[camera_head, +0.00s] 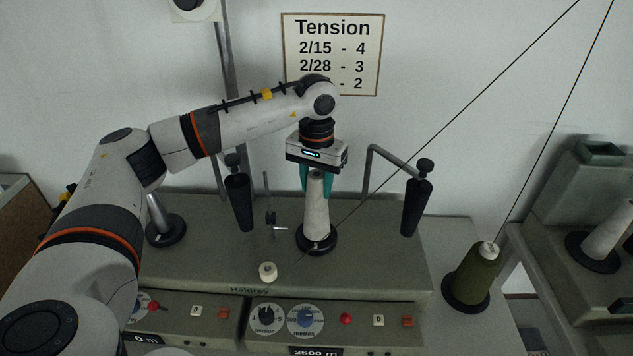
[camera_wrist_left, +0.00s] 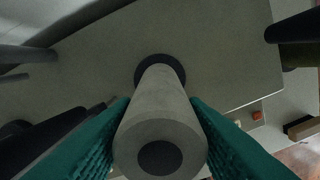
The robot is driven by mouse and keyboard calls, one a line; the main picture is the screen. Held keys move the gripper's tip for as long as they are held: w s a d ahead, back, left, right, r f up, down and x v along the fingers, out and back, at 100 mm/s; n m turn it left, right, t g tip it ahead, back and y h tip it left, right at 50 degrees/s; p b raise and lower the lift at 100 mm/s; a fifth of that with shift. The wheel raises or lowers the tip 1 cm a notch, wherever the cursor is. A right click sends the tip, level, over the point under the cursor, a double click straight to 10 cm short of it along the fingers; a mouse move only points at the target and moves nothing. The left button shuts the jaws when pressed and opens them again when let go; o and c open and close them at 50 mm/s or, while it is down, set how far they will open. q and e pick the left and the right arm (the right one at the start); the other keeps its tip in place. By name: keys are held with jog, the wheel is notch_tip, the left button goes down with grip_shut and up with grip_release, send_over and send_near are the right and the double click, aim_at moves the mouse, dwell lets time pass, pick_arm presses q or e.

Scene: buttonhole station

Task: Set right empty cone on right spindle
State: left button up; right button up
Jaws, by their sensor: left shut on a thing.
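The right empty cone (camera_head: 317,210) is pale grey and upright over the dark round base of the right spindle (camera_head: 330,245). Its foot looks down at the base; I cannot tell whether it touches. My left gripper (camera_head: 317,180) comes from above with its green fingers shut on the cone's narrow top. In the left wrist view the cone (camera_wrist_left: 160,125) stands between the fingers, its open top facing the camera and the dark base (camera_wrist_left: 160,60) beyond it. The spindle's pin is hidden. My right gripper is not in view.
Black-handled arms (camera_head: 238,202) (camera_head: 416,205) stand on both sides of the cone. A green thread cone (camera_head: 474,275) stands at the right. A small white knob (camera_head: 268,271) sits in front.

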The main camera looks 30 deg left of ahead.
pick_arm(q)
jog(key=shift+f, duration=0.4)
jog(key=o, duration=1.2)
jog(key=shift+o, duration=0.2)
notch_tip(320, 180, up, 12)
jog(key=shift+r+b, duration=0.1)
jog(key=shift+b, duration=0.8)
